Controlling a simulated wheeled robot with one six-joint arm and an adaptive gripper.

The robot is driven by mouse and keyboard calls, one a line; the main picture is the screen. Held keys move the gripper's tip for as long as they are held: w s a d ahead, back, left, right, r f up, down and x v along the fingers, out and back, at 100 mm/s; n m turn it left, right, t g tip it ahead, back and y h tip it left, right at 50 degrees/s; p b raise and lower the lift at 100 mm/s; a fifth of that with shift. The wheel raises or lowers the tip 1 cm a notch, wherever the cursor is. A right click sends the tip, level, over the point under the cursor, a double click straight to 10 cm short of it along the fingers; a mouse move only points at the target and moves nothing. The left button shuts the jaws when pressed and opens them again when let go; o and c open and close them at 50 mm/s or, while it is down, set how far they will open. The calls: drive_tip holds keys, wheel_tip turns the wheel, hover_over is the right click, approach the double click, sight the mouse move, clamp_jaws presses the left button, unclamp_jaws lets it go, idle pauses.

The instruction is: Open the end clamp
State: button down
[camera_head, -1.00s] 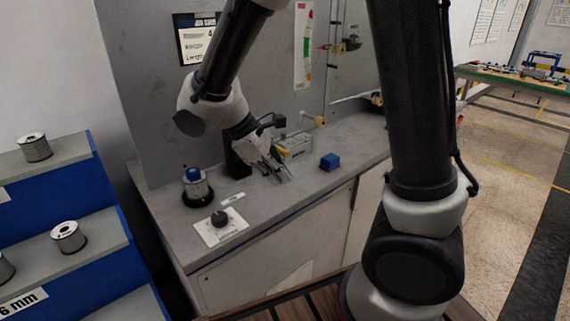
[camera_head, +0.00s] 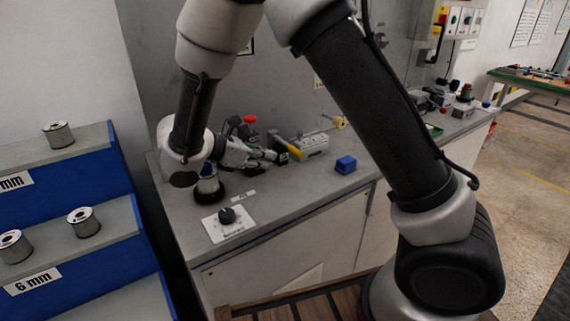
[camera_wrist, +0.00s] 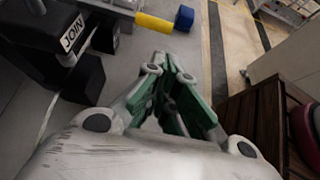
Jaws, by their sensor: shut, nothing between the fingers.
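What looks like the end clamp is a grey metal block (camera_head: 314,145) on the bench, with a yellow bar (camera_head: 295,151) at its near left end. In the wrist view the yellow bar (camera_wrist: 154,23) shows near the top, beyond my fingertips and slightly left. My gripper (camera_head: 271,156) is level above the bench, left of the yellow bar, pointing right towards it. It appears apart from the bar. In the wrist view my gripper (camera_wrist: 169,62) has its green-padded fingers together at the tips, with nothing held.
A black block labelled JOIN (camera_wrist: 42,32) stands close on the left in the wrist view. A blue block (camera_head: 345,164) sits right of the clamp. A red knob (camera_head: 250,119) stands behind my gripper.

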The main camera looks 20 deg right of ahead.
drive_tip(key=x, duration=0.9)
drive_tip(key=shift+d+f, duration=0.25)
drive_tip(key=shift+d, duration=0.05)
drive_tip(key=shift+r+n+g, duration=0.6)
drive_tip(key=shift+r+g, duration=0.1)
drive_tip(key=shift+r, duration=0.8)
drive_tip(key=w+a+r+n+g+h, duration=0.1)
drive_tip(key=w+r, duration=0.3)
drive_tip(key=r, duration=0.7)
drive_tip(key=shift+w+a, duration=0.25)
drive_tip(key=shift+w, duration=0.15)
